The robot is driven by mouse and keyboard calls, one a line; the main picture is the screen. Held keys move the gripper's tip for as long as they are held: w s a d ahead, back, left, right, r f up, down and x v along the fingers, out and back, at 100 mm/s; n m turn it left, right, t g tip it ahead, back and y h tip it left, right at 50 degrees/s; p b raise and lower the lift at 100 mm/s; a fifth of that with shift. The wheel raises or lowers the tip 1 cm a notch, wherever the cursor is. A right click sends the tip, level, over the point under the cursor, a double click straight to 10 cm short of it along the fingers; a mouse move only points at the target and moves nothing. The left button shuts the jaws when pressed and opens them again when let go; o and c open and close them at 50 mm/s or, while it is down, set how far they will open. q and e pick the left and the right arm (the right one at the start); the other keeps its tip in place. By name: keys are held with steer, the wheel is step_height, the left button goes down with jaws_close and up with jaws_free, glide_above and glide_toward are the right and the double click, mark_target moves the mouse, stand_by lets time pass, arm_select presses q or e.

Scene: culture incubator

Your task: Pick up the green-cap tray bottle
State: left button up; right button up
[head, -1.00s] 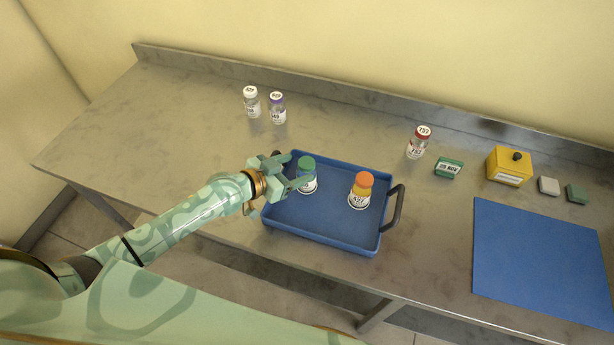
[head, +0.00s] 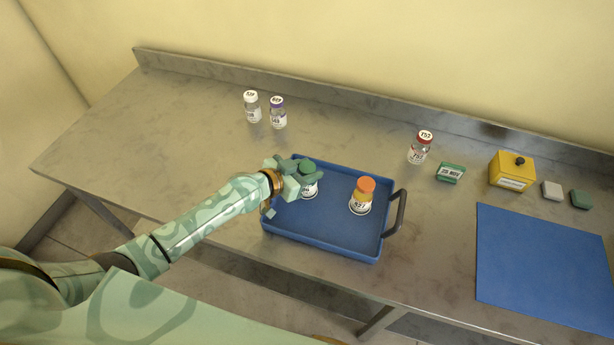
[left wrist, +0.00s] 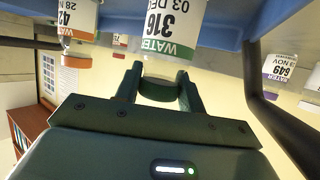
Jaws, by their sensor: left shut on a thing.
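The green-cap bottle (head: 309,188) stands upright in the left part of the blue tray (head: 318,240), with a white label on its body. My left gripper (head: 305,172) is shut on it at its green cap. In the left wrist view the two fingers (left wrist: 158,90) lie on either side of the green cap, and the bottle's label (left wrist: 165,28) reads 316 and WATER. The bottle appears still in the tray; I cannot tell whether its base touches the floor of it. My right gripper is not in view.
An orange-cap bottle (head: 361,196) stands in the tray's right part, near the dark handle (head: 398,212). White-cap (head: 252,107), purple-cap (head: 278,113) and red-cap (head: 420,148) bottles stand behind. A green box (head: 450,173), yellow box (head: 511,171) and blue mat (head: 540,265) are at right.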

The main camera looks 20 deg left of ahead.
arm_select(q)
steer(key=shift+r, duration=0.15)
steer(key=shift+r+p, duration=0.3)
step_height(320, 180, up, 3)
steer(key=shift+f+p, duration=0.1)
steer(key=shift+p, duration=0.8)
steer(key=s+a+r+p, duration=0.2)
steer(key=s+r+p, duration=0.3)
steer(key=s+r, duration=0.1)
steer(key=s+a+r+p, duration=0.3)
steer(key=s+r+p, duration=0.3)
steer(key=r, duration=0.3)
steer(key=shift+s+r, duration=0.15)
steer(key=shift+s, duration=0.35)
